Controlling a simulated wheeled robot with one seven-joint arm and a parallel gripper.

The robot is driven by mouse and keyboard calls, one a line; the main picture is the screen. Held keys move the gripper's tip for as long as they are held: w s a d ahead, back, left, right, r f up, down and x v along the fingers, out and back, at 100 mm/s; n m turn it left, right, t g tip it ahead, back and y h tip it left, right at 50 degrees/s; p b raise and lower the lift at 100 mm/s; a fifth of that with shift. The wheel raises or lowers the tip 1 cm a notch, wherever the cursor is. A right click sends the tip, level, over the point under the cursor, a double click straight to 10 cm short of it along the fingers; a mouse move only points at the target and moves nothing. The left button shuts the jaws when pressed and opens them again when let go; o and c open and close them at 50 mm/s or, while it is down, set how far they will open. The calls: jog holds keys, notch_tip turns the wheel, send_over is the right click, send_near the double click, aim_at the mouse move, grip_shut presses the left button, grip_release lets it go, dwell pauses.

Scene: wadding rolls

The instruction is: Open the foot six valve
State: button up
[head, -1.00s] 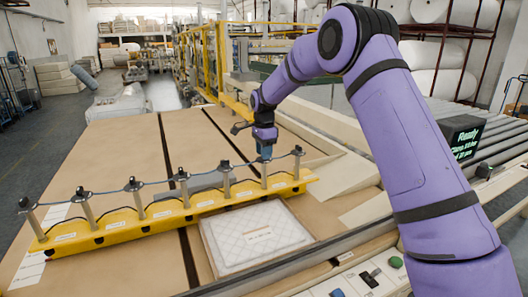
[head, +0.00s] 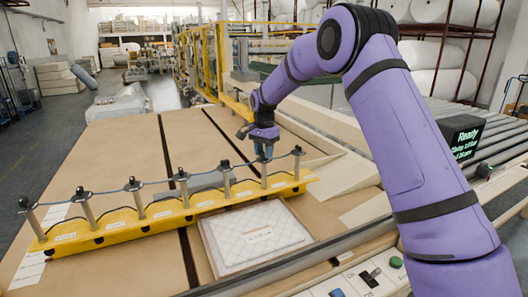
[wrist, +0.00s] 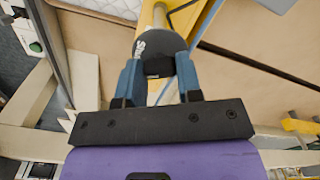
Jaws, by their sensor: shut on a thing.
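A yellow bar (head: 105,236) lies across the brown table and carries a row of upright metal posts with dark caps, the feet. My gripper (head: 263,157) points down over the foot second from the right (head: 264,178), which stands in the place of foot six counted from the left. In the wrist view the blue fingers (wrist: 158,82) are shut on a small black valve handle (wrist: 158,68). A dark round disc (wrist: 160,44) with a pale mark shows just beyond it. The fingers hide the foot's top in the head view.
A framed white quilted pad (head: 258,236) lies in front of the bar. The rightmost foot (head: 298,163) stands close beside my gripper. A thin hose links the feet. A dark screen (head: 464,140) reading "Ready" and a button panel (head: 368,280) are at the right.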

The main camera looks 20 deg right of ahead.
jog(key=n, duration=0.6)
jog(key=shift+n, duration=0.3)
jog(key=n, duration=0.5)
jog(key=shift+n, duration=0.4)
jog(key=o, duration=0.9)
jog(key=shift+o, duration=0.2)
jog(key=shift+r, duration=0.1)
notch_tip(320, 180, up, 11)
jog(key=shift+f, duration=0.2)
